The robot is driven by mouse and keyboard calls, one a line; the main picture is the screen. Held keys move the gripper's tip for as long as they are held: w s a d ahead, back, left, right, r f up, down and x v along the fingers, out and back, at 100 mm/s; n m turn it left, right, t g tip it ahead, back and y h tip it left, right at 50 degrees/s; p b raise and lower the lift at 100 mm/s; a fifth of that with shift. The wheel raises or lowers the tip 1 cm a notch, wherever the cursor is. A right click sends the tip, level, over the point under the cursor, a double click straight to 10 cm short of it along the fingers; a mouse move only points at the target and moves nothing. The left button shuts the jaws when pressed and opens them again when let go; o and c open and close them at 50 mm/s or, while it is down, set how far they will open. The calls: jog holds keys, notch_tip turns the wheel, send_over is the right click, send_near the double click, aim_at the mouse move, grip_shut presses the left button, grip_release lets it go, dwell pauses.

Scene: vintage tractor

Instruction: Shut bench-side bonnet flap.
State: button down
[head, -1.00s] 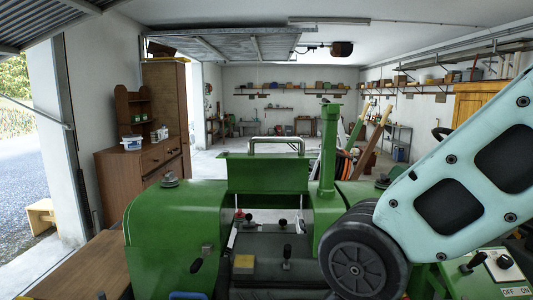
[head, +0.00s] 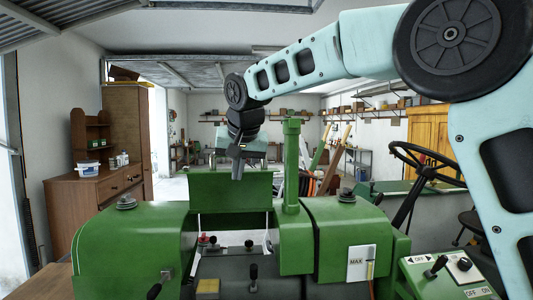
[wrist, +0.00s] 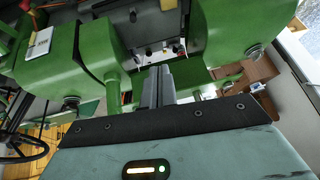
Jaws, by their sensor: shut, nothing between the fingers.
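A green bonnet flap (head: 215,190) stands upright, open, at the far side of the tractor's control bay (head: 235,268). Its metal handle is on its top edge, mostly hidden behind my gripper. I take this flap for the bench-side one, but the views do not make its side certain. My gripper (head: 238,172) points down over the flap's top middle, fingers shut and empty. In the wrist view the closed fingers (wrist: 158,88) reach toward the green bodywork and the bay (wrist: 160,50). I cannot tell whether they touch the flap.
A green exhaust pipe (head: 291,165) stands close right of the flap. Green bonnet covers lie left (head: 130,240) and right (head: 350,230), the right one labelled MAX. A steering wheel (head: 420,165) and a switch panel (head: 450,275) are at the right. A wooden cabinet (head: 100,190) stands left.

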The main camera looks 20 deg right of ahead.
jog(key=w+d+r+m+t+h+b, duration=0.2)
jog(key=w+d+r+m+t+h, duration=0.3)
jog(key=w+d+r, duration=0.65)
jog(key=shift+m+g+y, duration=0.3)
jog(key=shift+m+g, duration=0.4)
jog(key=shift+g, duration=0.2)
jog(key=w+d+f+p, duration=0.1)
jog(key=f, duration=0.1)
jog(key=w+d+f+p, duration=0.1)
jog(key=f+p, duration=0.1)
jog(key=w+f+p, duration=0.1)
jog(key=w+f, duration=0.1)
jog(key=shift+w+d, duration=0.1)
jog(key=shift+d, duration=0.3)
jog(key=shift+s+a+f+p, duration=0.25)
jog(key=shift+a+f+p, duration=0.05)
jog(key=shift+f+p, duration=0.15)
jog(key=shift+s+a, duration=0.15)
jog(key=shift+s, duration=0.05)
jog(key=shift+f, duration=0.1)
jog(key=shift+f+b, duration=0.15)
jog(key=shift+b, duration=0.25)
